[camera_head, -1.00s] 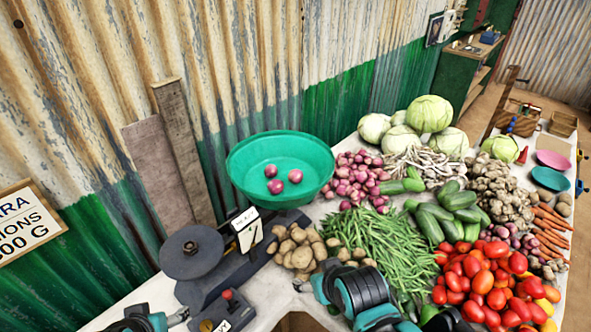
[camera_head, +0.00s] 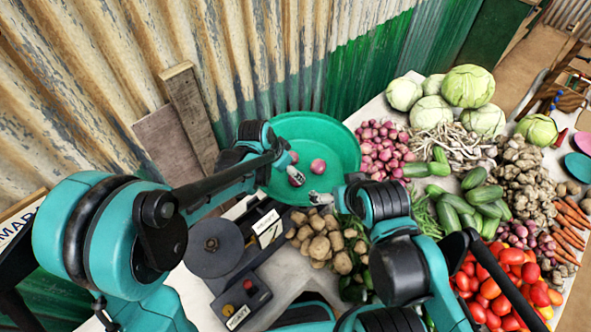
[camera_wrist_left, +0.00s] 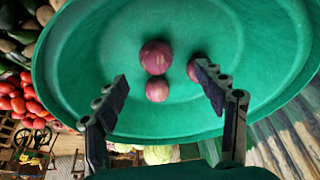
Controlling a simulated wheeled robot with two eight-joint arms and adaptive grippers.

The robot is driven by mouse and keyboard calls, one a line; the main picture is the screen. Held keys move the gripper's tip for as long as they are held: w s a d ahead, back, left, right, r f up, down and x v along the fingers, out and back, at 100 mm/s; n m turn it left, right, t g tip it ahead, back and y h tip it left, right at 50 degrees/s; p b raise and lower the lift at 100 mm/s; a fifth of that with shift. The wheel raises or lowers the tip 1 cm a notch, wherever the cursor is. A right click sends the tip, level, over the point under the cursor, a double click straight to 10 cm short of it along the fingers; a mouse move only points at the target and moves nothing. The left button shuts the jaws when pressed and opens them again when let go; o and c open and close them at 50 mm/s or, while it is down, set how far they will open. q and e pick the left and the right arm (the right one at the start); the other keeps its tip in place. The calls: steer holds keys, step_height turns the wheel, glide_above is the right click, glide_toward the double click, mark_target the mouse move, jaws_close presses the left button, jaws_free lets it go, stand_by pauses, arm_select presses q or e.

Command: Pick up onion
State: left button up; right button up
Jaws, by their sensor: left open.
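A green bowl (camera_head: 340,142) holds three red-purple onions, shown in the left wrist view as a larger onion (camera_wrist_left: 155,57), a smaller onion (camera_wrist_left: 157,89) just below it, and a third onion (camera_wrist_left: 193,68) partly behind the right-hand finger. In the head view one onion (camera_head: 318,166) is clear and the others are partly hidden by my left arm. My left gripper (camera_wrist_left: 162,76) is open and empty over the bowl, its fingers spread to either side of the onions. My right gripper (camera_head: 321,198) is small at the bowl's near rim; its jaws are unclear.
Cabbages, cucumbers and tomatoes (camera_head: 500,285) crowd the table. A corrugated wall (camera_head: 270,60) stands behind.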

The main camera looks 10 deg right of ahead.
arm_select(q)
steer(key=shift+s+d+f, duration=0.1)
steer(key=shift+d+f, duration=0.05)
steer(key=shift+f, duration=0.4)
steer(key=b+x, duration=0.1)
steer(key=x, duration=0.5)
steer(key=shift+d, duration=0.15)
steer(key=c, duration=1.3)
